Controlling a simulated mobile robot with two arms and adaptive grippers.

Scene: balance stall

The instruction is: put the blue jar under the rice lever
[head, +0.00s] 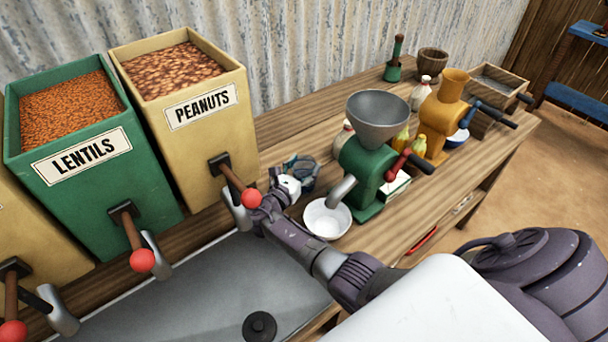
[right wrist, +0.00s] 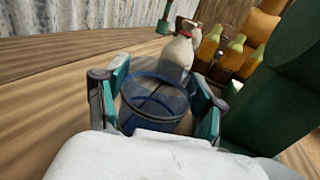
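The blue jar (right wrist: 155,100) is a see-through blue glass in the right wrist view, standing upright between the two fingers of my right gripper (right wrist: 160,95). The fingers are spread to either side of it, with no clear squeeze visible. In the head view the jar (head: 304,171) shows on the bench just beyond my right gripper (head: 292,178), partly hidden by it. No rice label is readable; a cream bin (head: 38,235) at the left edge is cut off, with its red-knobbed lever (head: 12,325) at the lower left. My left gripper is out of view.
The green lentils bin (head: 90,170) and cream peanuts bin (head: 195,140) have red-knobbed levers jutting forward. A green grinder (head: 370,175) with a white bowl (head: 327,219) stands right of my gripper. A grey tray (head: 210,295) holds a black knob-like item (head: 259,326).

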